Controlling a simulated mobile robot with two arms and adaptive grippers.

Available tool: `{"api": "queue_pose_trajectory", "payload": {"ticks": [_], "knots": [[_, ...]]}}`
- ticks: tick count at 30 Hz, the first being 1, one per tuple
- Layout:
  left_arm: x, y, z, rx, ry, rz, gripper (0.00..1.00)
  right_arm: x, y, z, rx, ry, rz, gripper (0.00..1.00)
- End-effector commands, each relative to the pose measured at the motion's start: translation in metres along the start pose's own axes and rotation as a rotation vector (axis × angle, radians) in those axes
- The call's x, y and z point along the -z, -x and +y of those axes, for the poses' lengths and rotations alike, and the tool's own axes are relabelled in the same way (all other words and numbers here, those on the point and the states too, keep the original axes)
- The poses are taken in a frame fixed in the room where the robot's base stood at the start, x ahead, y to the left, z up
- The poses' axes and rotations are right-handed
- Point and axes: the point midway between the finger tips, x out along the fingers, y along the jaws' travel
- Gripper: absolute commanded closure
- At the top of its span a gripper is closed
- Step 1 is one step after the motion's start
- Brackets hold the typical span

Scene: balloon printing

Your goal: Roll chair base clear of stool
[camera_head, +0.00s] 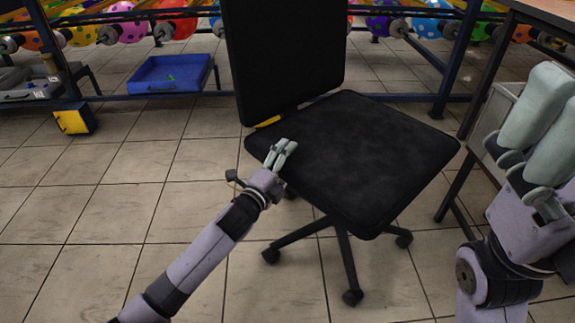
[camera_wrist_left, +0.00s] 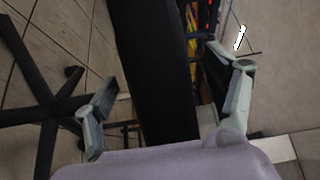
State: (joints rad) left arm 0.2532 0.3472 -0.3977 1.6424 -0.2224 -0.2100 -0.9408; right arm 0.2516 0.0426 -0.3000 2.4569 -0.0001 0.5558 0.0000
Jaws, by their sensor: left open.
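A black office chair stands in the middle of the head view, with its seat (camera_head: 360,150), backrest (camera_head: 285,50) and star-shaped base (camera_head: 344,255) on casters. My left gripper (camera_head: 283,152) is at the left edge of the seat. In the left wrist view the open left gripper (camera_wrist_left: 165,75) has its fingers on either side of the dark seat edge (camera_wrist_left: 150,60); whether they touch it I cannot tell. The chair base (camera_wrist_left: 40,105) also shows there at left. My right gripper (camera_head: 545,125) is large at the right edge, with its opening unclear. No stool is recognisable.
A blue rack rail (camera_head: 400,97) with colourful balloons runs behind the chair. A blue tray (camera_head: 170,75) and a yellow box (camera_head: 75,119) are at back left. A table (camera_head: 545,12) stands at right. Tiled floor is clear left of the chair.

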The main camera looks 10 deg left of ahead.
Motion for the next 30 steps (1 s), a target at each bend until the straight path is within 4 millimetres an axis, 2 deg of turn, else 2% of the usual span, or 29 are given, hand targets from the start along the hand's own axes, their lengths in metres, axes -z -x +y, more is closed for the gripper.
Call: {"api": "queue_pose_trajectory", "payload": {"ticks": [12, 30], "knots": [[0.0, -0.0061, -0.0006, 0.0, 0.0, 0.0, 0.22, 0.0016, -0.0018, -0.0006, 0.003, 0.001, 0.009, 0.0], [0.0, -0.0058, 0.0004, -0.001, 0.0, 0.0, 0.62, 0.0014, -0.0015, -0.0007, 0.003, 0.0, 0.009, 0.0]]}}
